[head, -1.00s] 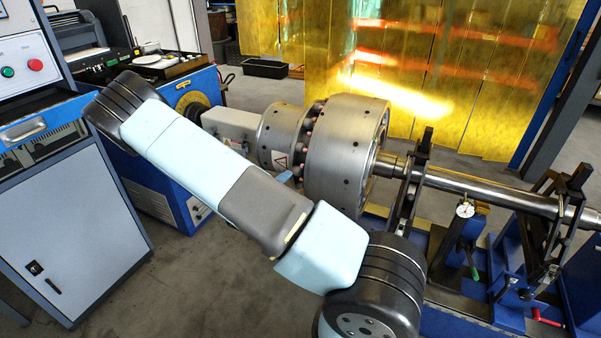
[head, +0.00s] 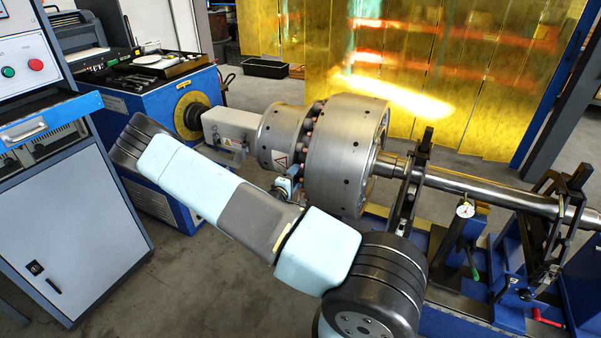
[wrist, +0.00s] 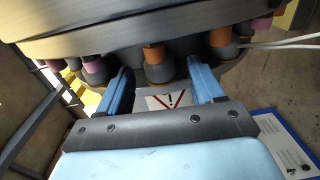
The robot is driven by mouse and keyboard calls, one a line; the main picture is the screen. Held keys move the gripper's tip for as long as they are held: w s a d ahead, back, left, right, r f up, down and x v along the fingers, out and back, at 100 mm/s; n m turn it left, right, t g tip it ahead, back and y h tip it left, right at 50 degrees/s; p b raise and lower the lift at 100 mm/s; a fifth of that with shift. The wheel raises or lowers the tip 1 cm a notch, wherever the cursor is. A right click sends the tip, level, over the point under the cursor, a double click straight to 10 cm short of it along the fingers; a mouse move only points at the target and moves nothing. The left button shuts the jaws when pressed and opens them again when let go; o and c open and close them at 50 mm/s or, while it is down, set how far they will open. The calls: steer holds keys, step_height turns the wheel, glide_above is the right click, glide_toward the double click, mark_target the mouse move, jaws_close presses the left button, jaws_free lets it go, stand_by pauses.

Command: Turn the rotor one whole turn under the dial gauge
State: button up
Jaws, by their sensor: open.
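The rotor is a large steel drum (head: 345,160) with a long bright shaft (head: 490,192) running right. A ring of bolts with coloured sleeves joins the drum to a smaller steel coupling (head: 278,138) on its left. The dial gauge (head: 464,210) stands beside the shaft at the right, its reading too small to tell. My gripper (wrist: 160,68) is open, its two blue fingers pointing at the bolt ring. An orange-sleeved bolt (wrist: 155,66) shows between the fingertips; I cannot tell if they touch it. In the head view my gripper is a small blue shape below the coupling, partly hidden by my arm.
Black roller supports (head: 410,195) carry the shaft over a blue bed. A blue drive cabinet (head: 150,120) with a tool tray stands at the left, near a grey control cabinet (head: 75,215). A yellow strip curtain (head: 440,80) hangs behind. A warning label (wrist: 165,100) shows beyond the fingers.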

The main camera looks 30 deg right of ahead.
mark_target(297, 174)
steer(key=shift+x, duration=2.15)
steer(key=shift+c, duration=0.4)
